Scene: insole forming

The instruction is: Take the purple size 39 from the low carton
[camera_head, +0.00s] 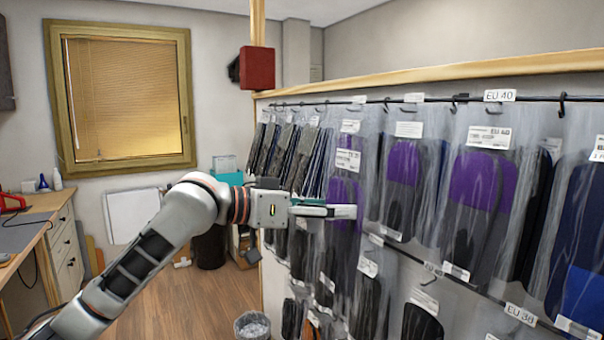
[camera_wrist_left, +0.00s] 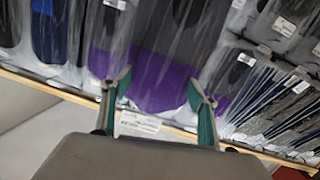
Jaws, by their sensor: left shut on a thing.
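My left gripper (camera_head: 338,211) reaches in from the left at the hanging rack and is shut on a clear bag with a purple and grey insole (camera_head: 346,186). A white label sits on the bag's upper part; its size print is too small to read surely. In the left wrist view the two teal-lined fingers (camera_wrist_left: 161,80) stand on either side of this purple insole (camera_wrist_left: 160,93), which hangs among other bags. My right gripper is in neither view. I see no carton that I can be sure of.
More bagged purple insoles (camera_head: 484,180) hang to the right on the dark rail (camera_head: 440,99), close beside the held bag. Dark insoles hang to the left and on a lower row. A waste bin (camera_head: 251,326) stands on the floor. The wooden floor (camera_head: 180,300) is open to the left.

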